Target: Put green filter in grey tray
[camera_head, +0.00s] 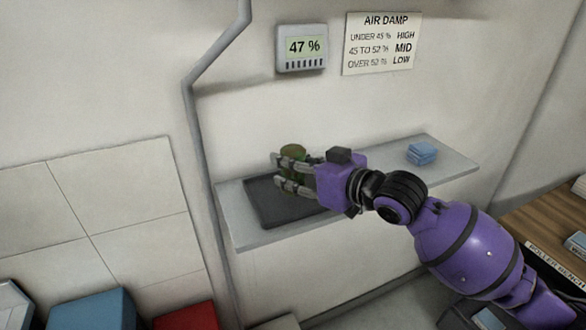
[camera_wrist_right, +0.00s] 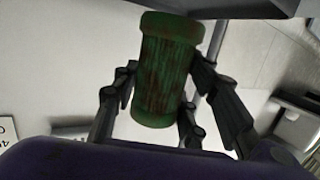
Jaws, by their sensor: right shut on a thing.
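The green filter (camera_wrist_right: 164,70) is a cylinder with reddish-brown marks, held between the fingers in the right wrist view. In the head view its top (camera_head: 293,150) shows among the fingers. My right gripper (camera_head: 283,172) is shut on it, over the grey tray (camera_head: 266,212). The tray is a dark flat one on the left part of a wall shelf. The filter's lower end is hidden by the fingers in the head view, so I cannot tell whether it touches the tray. My left gripper is not in view.
The light grey shelf (camera_head: 452,160) holds folded blue cloths (camera_head: 421,153) at its right. A meter (camera_head: 303,47) reading 47 % and an AIR DAMP sign (camera_head: 381,44) hang above. A pipe (camera_head: 193,130) runs left of the shelf. A wooden bench (camera_head: 545,228) stands at right.

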